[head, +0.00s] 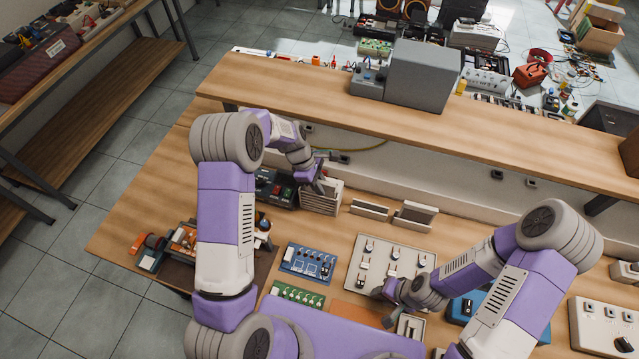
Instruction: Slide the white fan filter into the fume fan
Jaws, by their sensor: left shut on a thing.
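My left gripper (319,186) is at the back of the bench, at the top of a pale box with slatted sides (322,204). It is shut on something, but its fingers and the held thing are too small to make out. The pale slatted box may be the fume fan; I cannot tell the white fan filter apart from it. My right gripper (386,291) is low over the front of a pale panel with several small fittings (397,255). Its fingers are too small to tell open or shut.
A dark unit with coloured buttons (276,188) stands just left of the slatted box. Two pale slotted blocks (369,209) are to its right. A blue board (308,262) and a green board (297,295) lie in front. A raised shelf (300,88) runs behind.

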